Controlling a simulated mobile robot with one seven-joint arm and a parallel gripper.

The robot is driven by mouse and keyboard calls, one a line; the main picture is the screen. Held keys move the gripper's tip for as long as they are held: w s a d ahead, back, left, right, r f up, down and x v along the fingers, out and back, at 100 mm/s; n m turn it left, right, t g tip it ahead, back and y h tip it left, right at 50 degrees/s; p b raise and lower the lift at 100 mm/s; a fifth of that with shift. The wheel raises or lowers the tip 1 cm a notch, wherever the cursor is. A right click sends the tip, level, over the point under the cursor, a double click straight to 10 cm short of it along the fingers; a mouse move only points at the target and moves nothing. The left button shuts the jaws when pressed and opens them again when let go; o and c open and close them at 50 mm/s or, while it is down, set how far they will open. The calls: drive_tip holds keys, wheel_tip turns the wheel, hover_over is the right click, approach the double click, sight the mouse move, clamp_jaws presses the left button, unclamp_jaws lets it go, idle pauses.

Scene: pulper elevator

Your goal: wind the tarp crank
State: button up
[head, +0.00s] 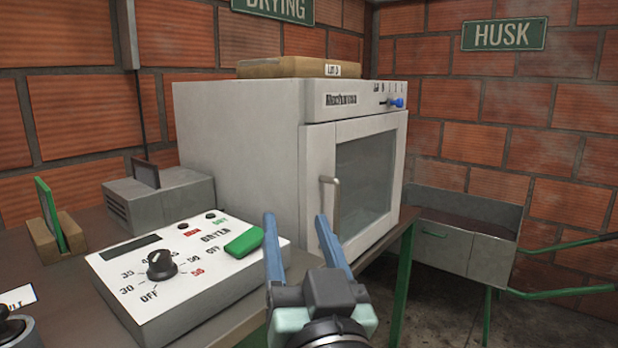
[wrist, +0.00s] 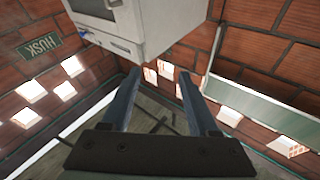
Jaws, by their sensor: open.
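No tarp crank can be made out for certain in either view. My gripper (head: 296,222) is open and empty in the head view, its two blue fingers pointing up in front of the white dryer cabinet (head: 240,130). In the wrist view my gripper (wrist: 158,80) shows both fingers spread with nothing between them. A dark round knob (head: 10,328) is cut off at the lower left edge of the head view, and I cannot tell what it belongs to.
A control box (head: 190,290) with a black dial (head: 162,265) and green switch (head: 244,241) sits on the table left of my gripper. A grey box (head: 160,197) stands behind it. A husk cart (head: 465,235) with green handles stands at the right, under the HUSK sign (head: 504,35).

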drive_tip(key=s+d+r+m+t+h, duration=0.1)
drive_tip(key=s+r+m+t+h, duration=0.1)
drive_tip(key=r, duration=0.5)
drive_tip(key=shift+s+r+t, duration=0.35)
drive_tip(key=shift+s+t, duration=0.05)
drive_tip(key=shift+s, duration=0.25)
drive_tip(key=shift+d, duration=0.1)
